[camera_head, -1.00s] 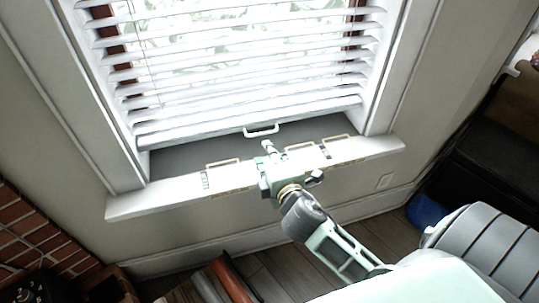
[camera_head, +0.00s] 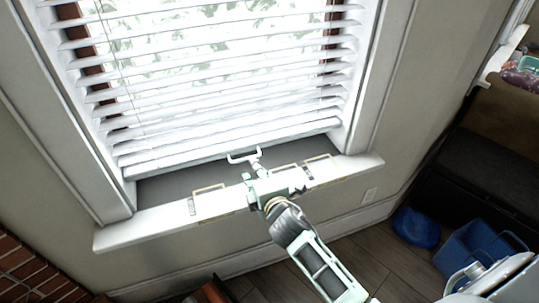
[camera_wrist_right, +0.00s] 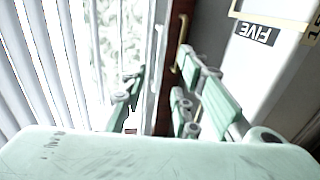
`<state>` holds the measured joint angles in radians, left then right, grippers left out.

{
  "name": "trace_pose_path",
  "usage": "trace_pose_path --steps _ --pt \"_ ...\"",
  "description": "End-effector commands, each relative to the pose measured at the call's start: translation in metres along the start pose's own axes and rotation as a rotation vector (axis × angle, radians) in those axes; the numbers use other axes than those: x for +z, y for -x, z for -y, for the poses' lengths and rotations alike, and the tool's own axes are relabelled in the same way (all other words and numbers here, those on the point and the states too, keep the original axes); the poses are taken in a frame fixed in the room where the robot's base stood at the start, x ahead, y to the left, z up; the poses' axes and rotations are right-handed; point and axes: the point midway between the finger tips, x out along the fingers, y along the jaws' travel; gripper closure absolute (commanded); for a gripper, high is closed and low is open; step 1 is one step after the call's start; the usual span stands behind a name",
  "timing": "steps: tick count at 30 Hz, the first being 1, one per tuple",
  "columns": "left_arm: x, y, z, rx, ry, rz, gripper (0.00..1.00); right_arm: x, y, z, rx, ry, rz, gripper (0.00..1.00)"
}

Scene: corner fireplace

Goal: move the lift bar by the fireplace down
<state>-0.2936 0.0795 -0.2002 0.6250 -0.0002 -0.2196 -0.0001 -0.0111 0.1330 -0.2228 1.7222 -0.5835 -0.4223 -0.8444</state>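The lift bar (camera_head: 243,156) is a small white U-shaped handle at the lower edge of the white window blind (camera_head: 225,135). The blind hangs low, with a dark gap between its bottom and the sill. My right gripper (camera_head: 256,172) reaches up over the sill from below, its tip close to the right end of the lift bar; contact cannot be told. In the right wrist view the gripper (camera_wrist_right: 160,88) has its two fingers spread apart, with nothing clearly held between them. My left gripper is out of view.
The white window sill (camera_head: 125,236) carries flat yellow frames and labels. A brick fireplace part (camera_head: 35,275) is at lower left. A blue bag-like object (camera_head: 416,227) and a blue bin (camera_head: 478,245) stand on the wooden floor at right. A brass-coloured handle (camera_wrist_right: 181,42) shows in the wrist view.

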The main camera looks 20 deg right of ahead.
Motion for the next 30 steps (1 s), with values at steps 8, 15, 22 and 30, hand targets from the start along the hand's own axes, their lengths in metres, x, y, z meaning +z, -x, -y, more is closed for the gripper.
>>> trace_pose_path --steps 8,15,22,30 --pt "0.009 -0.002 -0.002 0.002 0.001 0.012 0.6 -0.001 -0.041 0.0 0.0 0.001 -0.001 0.72" --pt "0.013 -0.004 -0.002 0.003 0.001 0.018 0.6 -0.001 -0.07 0.001 0.0 0.001 -0.002 0.72" --pt "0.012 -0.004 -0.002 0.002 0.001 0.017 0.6 -0.001 -0.076 0.001 -0.001 0.001 -0.002 0.72" --pt "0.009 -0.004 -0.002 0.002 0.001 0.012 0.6 -0.001 -0.075 0.001 -0.001 0.001 -0.002 0.83"
